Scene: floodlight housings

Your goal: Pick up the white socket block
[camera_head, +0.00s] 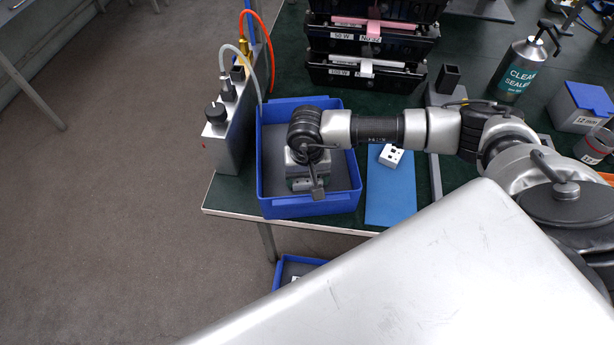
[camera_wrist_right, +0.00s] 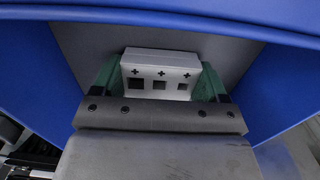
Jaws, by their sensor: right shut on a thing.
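A white socket block (camera_wrist_right: 160,72) with a row of dark square holes and plus marks sits between the green finger pads of my right gripper (camera_wrist_right: 159,82) in the right wrist view. The pads press on its two ends, so the gripper is shut on it. In the head view my right gripper (camera_head: 305,183) points down inside the blue bin (camera_head: 312,207) and hides most of the held block. Whether the block touches the bin floor I cannot tell. Another small white block with dark holes (camera_head: 391,155) lies on the blue mat (camera_head: 390,199). My left gripper is not in view.
A grey metal box with fittings and hoses (camera_head: 228,140) stands left of the bin. Stacked black housings (camera_head: 370,45) stand behind it. The table's front edge is close to the bin.

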